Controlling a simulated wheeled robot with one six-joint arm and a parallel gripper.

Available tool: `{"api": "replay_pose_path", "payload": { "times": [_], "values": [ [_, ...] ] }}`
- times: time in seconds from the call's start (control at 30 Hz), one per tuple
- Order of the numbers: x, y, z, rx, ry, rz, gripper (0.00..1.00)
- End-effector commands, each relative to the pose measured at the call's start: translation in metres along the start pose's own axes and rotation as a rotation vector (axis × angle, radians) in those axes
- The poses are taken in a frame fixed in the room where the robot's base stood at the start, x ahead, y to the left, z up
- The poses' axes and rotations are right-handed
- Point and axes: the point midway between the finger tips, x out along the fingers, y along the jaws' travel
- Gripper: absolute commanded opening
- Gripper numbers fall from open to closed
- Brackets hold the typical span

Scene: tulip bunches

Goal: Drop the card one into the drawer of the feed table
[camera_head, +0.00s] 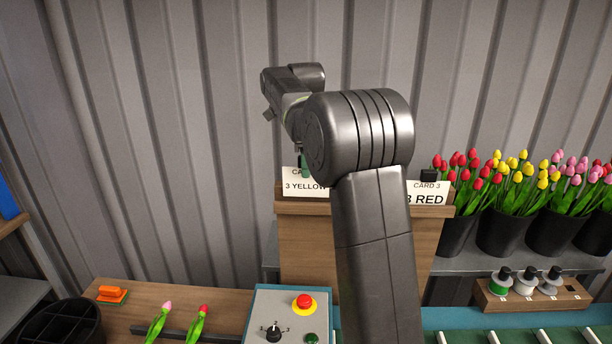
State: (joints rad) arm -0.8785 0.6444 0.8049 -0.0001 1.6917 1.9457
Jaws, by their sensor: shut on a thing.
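A white card reading "3 YELLOW" (304,186) stands at the left of the top of a wooden stand (305,240). Its heading starts "CA", but its number is hidden by my arm. My gripper (305,165) is at the top edge of this card, mostly hidden behind my arm, and shut on it. A second card, marked "CARD 3" and "3 RED" (428,193), stands at the right of the stand with a black tab on top. No drawer shows in this view, so I cannot tell whether one is open.
A control box (285,315) with a red button stands in front. A wooden table (232,305) at left bears two tulips (196,325) and an orange-handled tool (111,294). Buckets of tulips (511,232) and a bottle rack (530,296) are at right.

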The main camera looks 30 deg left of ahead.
Motion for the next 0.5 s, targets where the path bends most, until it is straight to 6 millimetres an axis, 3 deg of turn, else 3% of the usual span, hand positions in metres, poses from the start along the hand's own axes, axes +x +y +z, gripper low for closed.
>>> {"api": "replay_pose_path", "payload": {
  "times": [0.3,0.5],
  "values": [
    [-0.045,-0.001,0.0,0.0,-0.001,-0.002,0.0],
    [-0.063,-0.001,0.0,0.0,0.0,0.0,0.0]
  ]
}}
